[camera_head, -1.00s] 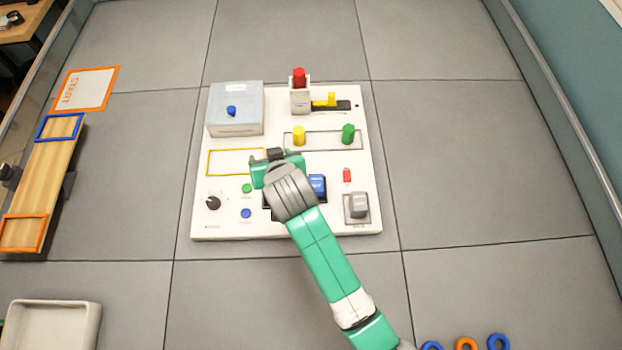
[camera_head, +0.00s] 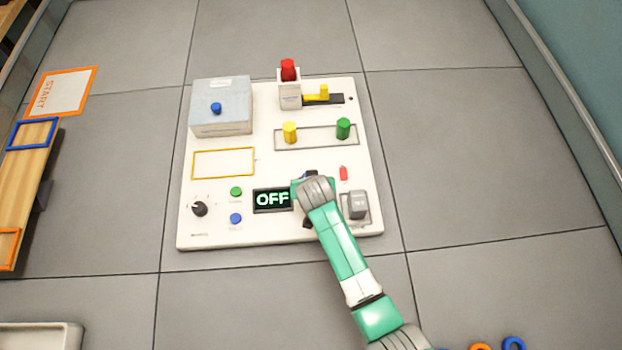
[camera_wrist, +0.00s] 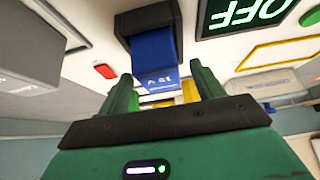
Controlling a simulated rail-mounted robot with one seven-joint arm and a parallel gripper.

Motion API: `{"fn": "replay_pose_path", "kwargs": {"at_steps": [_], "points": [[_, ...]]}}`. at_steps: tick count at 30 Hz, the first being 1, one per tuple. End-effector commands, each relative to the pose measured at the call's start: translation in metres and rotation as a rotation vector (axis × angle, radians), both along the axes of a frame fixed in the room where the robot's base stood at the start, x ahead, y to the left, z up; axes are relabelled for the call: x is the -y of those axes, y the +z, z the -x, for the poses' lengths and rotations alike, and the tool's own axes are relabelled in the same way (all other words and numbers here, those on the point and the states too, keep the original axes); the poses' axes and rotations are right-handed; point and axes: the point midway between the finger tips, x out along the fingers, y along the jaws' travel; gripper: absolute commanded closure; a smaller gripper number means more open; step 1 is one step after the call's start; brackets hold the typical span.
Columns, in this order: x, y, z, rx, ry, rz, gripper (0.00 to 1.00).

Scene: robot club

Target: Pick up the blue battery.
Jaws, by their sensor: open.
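The blue battery (camera_wrist: 154,55) shows in the wrist view, with pale print on its face and its upper end in the picture set in a black holder (camera_wrist: 146,17). My gripper (camera_wrist: 161,72) is open, its two green fingers pointing at the battery, one to each side of it in the picture. I cannot tell whether the fingertips reach around it. In the head view my gripper (camera_head: 311,187) is over the holder on the white panel (camera_head: 225,240) and hides nearly all of the battery.
An OFF display (camera_head: 272,200) lies just left of my gripper. A grey switch (camera_head: 358,205) and a small red light (camera_head: 343,173) are to its right. Yellow (camera_head: 290,132) and green (camera_head: 343,128) cylinders stand beyond it. A grey box (camera_head: 221,112) sits at the panel's back left.

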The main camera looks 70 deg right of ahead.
Motion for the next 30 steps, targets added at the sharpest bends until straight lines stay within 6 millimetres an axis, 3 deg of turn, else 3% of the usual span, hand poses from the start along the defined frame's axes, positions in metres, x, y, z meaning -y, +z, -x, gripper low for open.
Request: {"fn": "replay_pose_path", "kwargs": {"at_steps": [3,10,19,26,30], "points": [[0.006,-0.012,-0.002,0.000,0.000,-0.001,0.34],[0.006,-0.011,-0.003,0.000,0.000,0.000,0.36],[0.006,-0.011,-0.003,0.000,0.001,0.000,0.94],[0.006,-0.009,-0.003,0.000,0.001,0.002,0.94],[0.006,0.002,-0.004,0.001,0.001,0.002,0.94]]}}
